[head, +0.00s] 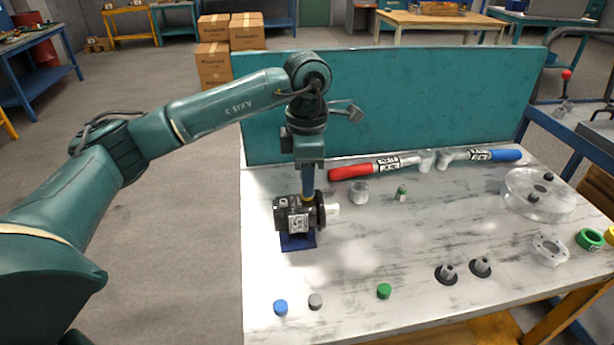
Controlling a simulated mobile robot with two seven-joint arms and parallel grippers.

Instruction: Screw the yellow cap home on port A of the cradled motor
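The dark motor (292,221) with a white label sits in a blue cradle (298,242) on the left part of the marbled table. Its flange and a pale shaft end point right. My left gripper (308,192) points straight down onto the top of the motor, its narrow fingers close together. A small yellow patch, seemingly the yellow cap (308,197), shows at the fingertips, at the motor's top. The port under it is hidden, and I cannot tell how deep the cap sits. My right gripper is not in view.
Blue (280,307), grey (315,301) and green (383,291) caps lie near the front edge. Red-handled (350,173) and blue-handled (505,155) tools lie along the teal back panel (400,100). Clear parts (538,193) and dark-based fittings (447,273) stand right.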

